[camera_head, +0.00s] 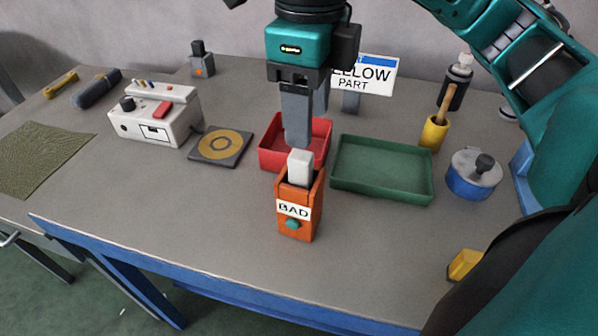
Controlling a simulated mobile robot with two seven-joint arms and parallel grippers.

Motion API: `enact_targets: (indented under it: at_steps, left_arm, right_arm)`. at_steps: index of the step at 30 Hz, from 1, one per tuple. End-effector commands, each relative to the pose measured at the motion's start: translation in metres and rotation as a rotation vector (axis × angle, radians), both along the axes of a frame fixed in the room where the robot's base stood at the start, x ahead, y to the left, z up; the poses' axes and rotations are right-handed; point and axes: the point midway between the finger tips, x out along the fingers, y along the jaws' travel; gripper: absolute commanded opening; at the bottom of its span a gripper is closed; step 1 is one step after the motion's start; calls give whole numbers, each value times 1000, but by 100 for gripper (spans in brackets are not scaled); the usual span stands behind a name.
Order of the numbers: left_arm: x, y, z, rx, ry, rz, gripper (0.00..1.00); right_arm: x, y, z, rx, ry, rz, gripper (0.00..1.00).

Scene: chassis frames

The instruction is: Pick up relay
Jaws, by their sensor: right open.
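A pale block (300,164), most likely the relay, stands upright in an orange holder (297,226) marked BAD. Its lower part is hidden inside the holder. My right gripper (304,128) points down right above the block and is open, with nothing held. Its near finger ends at the top of the block in the picture; I cannot tell whether they touch. The far finger is partly hidden behind the near one. My left gripper is not in view.
A red tray (268,160) and a green tray (383,196) stand behind the holder. A white tester box (180,127) and a dark pad with a yellow ring (197,154) are left. A yellow cup (434,134) and blue pot (470,184) stand right. The front left tabletop is clear.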

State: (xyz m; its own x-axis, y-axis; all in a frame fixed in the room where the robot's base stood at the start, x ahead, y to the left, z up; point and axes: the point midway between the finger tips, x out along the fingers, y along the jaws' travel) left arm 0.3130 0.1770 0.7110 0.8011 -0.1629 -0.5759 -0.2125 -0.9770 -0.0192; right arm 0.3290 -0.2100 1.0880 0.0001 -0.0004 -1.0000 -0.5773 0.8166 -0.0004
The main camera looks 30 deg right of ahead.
Motion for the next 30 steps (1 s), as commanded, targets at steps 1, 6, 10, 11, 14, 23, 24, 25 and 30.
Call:
enact_targets:
  at_steps: [1,6,10,11,14,23,24,25,30]
  left_arm:
    - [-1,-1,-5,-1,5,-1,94]
    - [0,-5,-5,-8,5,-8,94]
    - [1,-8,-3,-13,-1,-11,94]
    - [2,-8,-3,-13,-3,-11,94]
    - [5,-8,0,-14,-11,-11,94]
    - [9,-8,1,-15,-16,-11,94]
    - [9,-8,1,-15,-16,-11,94]
    - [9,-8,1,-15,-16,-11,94]
    - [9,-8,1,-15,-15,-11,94]
  right_arm:
    - [0,0,-11,1,4,2,56]
    - [0,1,-23,1,1,2,56]
    - [0,2,-31,1,2,2,56]
    - [1,3,-35,0,3,3,56]
    - [2,5,-50,-1,4,2,56]
    - [3,6,-76,0,0,1,56]
    - [3,6,-76,1,-1,1,56]
    - [3,6,-76,1,-1,1,56]
    - [3,6,-75,1,-1,1,50]
